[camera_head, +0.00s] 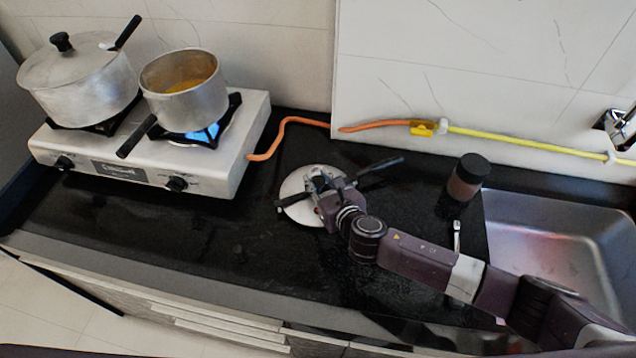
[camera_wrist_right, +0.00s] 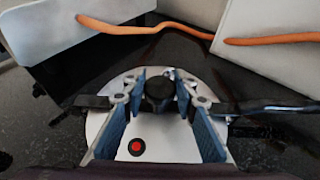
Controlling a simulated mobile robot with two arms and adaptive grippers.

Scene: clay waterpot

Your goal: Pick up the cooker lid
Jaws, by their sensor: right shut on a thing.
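The cooker lid (camera_head: 296,207) is a round silver disc low over the dark counter, right of the stove. In the right wrist view its pale plate (camera_wrist_right: 165,143) carries a black knob (camera_wrist_right: 159,92) and a red dot. My right gripper (camera_head: 322,182) is over the lid, its blue-padded fingers (camera_wrist_right: 160,100) on either side of the knob and shut on it. I cannot tell whether the lid touches the counter. My left gripper is not in view.
A gas stove (camera_head: 215,168) holds a lidded pot (camera_head: 85,85) and an open saucepan (camera_head: 188,105) over a blue flame. An orange hose (camera_head: 290,122) runs behind. A black rod (camera_head: 380,165) sticks out right of the lid. A brown jar (camera_head: 466,180) stands by the sink (camera_head: 560,215).

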